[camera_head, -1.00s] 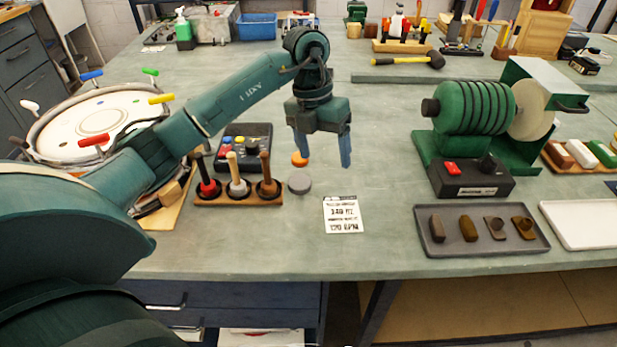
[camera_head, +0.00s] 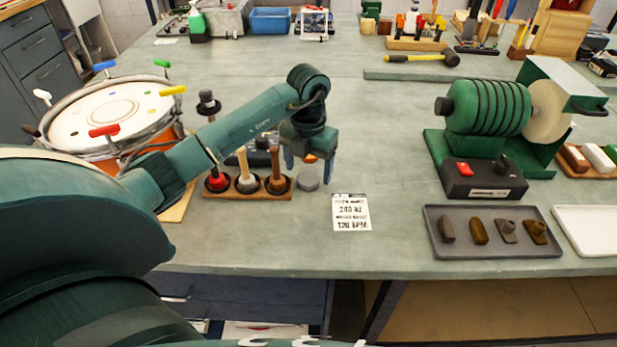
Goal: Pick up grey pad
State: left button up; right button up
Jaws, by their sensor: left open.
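The grey pad (camera_head: 308,181) is a small round grey disc on the bench, just right of the mallet rack. My left gripper (camera_head: 309,169) is open, with its fingers pointing down just above and behind the pad in the picture. One finger is on each side of the gap, and nothing is held between them. Whether the fingertips touch the bench or the pad cannot be told. An orange disc (camera_head: 310,158) shows partly behind the gripper. My right gripper is not in view.
A wooden rack (camera_head: 222,193) with upright mallets stands close left of the pad. A printed card (camera_head: 352,212) lies to the right. A grey tray (camera_head: 436,243) with several small blocks and a green machine (camera_head: 485,107) stand further right.

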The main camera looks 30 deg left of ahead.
pick_arm(q)
notch_tip(320, 180, down, 2)
jog(key=c, duration=1.1)
jog(key=shift+r, duration=0.1)
jog(key=shift+c, duration=0.2)
